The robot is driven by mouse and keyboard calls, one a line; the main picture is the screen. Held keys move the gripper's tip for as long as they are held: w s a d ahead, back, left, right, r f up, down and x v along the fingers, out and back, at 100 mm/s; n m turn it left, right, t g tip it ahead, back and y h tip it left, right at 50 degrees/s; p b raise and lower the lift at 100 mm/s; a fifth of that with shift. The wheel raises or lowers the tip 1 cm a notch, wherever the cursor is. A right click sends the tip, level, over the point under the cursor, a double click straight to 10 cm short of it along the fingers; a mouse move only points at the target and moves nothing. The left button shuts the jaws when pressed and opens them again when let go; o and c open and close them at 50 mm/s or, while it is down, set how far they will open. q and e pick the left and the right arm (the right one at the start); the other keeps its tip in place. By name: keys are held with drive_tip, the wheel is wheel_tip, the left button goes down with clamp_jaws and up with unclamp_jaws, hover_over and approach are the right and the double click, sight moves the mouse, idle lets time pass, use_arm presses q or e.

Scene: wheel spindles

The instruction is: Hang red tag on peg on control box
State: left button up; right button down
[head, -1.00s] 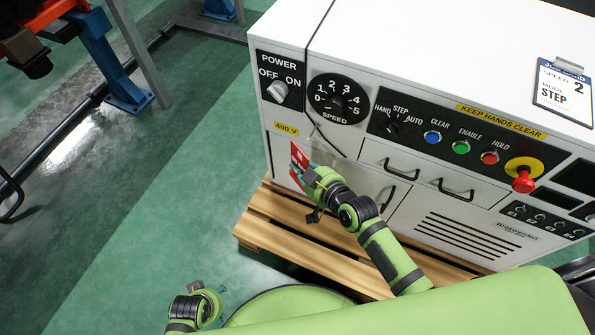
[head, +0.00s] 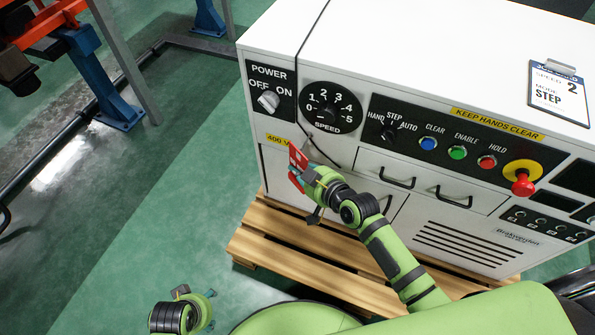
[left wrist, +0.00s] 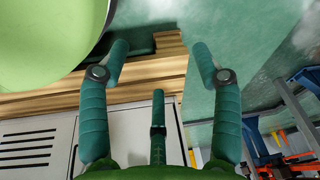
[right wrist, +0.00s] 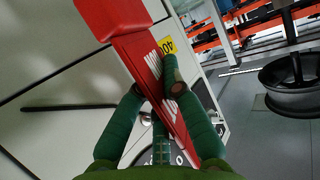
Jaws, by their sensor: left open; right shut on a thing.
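The red tag (head: 298,157), a flat red piece with white print, is held at the front of the white control box (head: 375,160), just below the speed dial. My right gripper (head: 299,174) is shut on it; the right wrist view shows the fingers on both sides of the tag (right wrist: 145,58). The tag covers the right end of the yellow 400 V label (head: 278,140). A thin dark curved line runs beside the tag; I cannot clearly make out the peg. My left gripper (head: 194,292) is open and empty, low over the floor; it also shows in the left wrist view (left wrist: 160,53).
The control box stands on a wooden pallet (head: 300,258). Its front has knobs, coloured buttons, a red emergency stop (head: 523,182) and black drawer handles (head: 397,178). A clipboard (head: 559,92) lies on top.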

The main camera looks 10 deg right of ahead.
use_arm(q)
drive_tip(key=w+b+v, duration=0.2)
drive_tip(key=b+v, duration=0.1)
drive_tip(key=v, duration=0.4)
drive_tip(key=shift+r+t, duration=0.3)
drive_tip(key=shift+r, duration=0.25)
use_arm(e)
drive_tip(key=shift+w+d+f, duration=0.3)
drive_tip(key=shift+w+d, duration=0.3)
drive_tip(key=shift+w, duration=0.3)
drive_tip(key=shift+w+d+f, duration=0.25)
drive_tip(key=shift+w+d, duration=0.35)
drive_tip(key=shift+w, duration=0.25)
use_arm(q)
drive_tip(key=shift+w, duration=0.1)
use_arm(e)
drive_tip(key=c, duration=1.3)
unclamp_jaws()
